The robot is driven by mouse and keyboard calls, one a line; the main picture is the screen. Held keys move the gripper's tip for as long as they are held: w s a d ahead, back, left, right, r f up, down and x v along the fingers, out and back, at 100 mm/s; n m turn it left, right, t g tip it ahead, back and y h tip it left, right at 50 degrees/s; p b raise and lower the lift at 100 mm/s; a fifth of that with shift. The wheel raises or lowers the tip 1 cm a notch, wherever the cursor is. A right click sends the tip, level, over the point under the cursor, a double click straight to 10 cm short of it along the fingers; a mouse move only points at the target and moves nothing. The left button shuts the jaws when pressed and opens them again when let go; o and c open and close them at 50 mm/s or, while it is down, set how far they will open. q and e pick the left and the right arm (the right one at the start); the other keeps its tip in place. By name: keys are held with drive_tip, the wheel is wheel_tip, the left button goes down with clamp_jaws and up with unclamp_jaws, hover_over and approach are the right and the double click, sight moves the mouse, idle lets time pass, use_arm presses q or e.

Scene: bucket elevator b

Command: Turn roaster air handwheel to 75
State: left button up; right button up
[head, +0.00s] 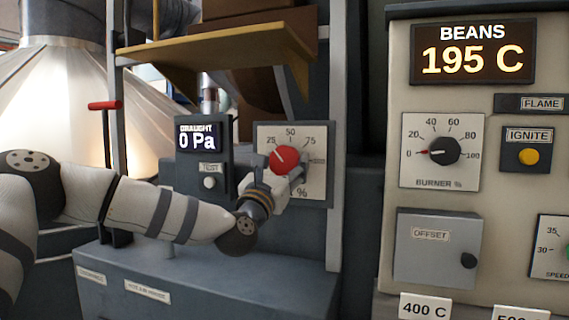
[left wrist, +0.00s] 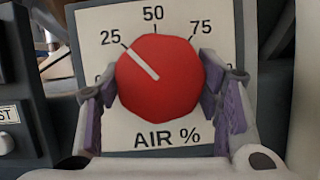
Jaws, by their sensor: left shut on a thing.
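The roaster air handwheel is a red round knob (head: 283,159) on a white dial plate (head: 313,140) marked 25, 50, 75 and more. In the left wrist view the red knob (left wrist: 158,80) fills the middle, above the words AIR %. Its white pointer line aims up and left, close to the 25 mark. My left gripper (head: 284,176) reaches the knob from the lower left. In the left wrist view the purple-padded fingers of my left gripper (left wrist: 160,98) are closed on the knob's left and right sides. My right gripper is not in view.
Left of the dial is a draught display (head: 198,140) reading 0 Pa, with a TEST button (head: 209,183) below it. A wooden shelf (head: 215,55) hangs above. To the right stands a panel with a burner knob (head: 444,151), an ignite button (head: 529,156) and an offset box (head: 436,250).

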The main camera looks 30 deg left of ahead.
use_arm(q)
drive_tip(key=m+h, duration=0.1)
drive_tip(key=m, duration=0.2)
drive_tip(key=m+h+p, duration=0.1)
drive_tip(key=m+h, duration=0.2)
drive_tip(key=m, duration=0.2)
drive_tip(key=shift+s+a+r+m+g+p, duration=0.1)
drive_tip(key=shift+a+r+m+g+p, duration=0.05)
drive_tip(key=shift+r+m+g+p, duration=0.15)
drive_tip(key=m+g+h, duration=0.1)
drive_tip(key=m+h, duration=0.1)
drive_tip(key=m, duration=0.2)
drive_tip(key=shift+f+m+p, duration=0.1)
drive_tip(key=shift+m+p, duration=0.2)
drive_tip(key=shift+p, duration=0.05)
drive_tip(key=m+g, duration=0.1)
drive_tip(key=m, duration=0.2)
drive_tip(key=shift+h, duration=0.4)
drive_tip(key=shift+m+g, duration=0.8)
drive_tip(key=shift+m, duration=1.3)
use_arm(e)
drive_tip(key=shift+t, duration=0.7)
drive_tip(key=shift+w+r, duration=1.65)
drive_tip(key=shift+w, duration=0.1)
use_arm(q)
drive_tip(key=o, duration=1.2)
drive_tip(key=shift+c, duration=0.2)
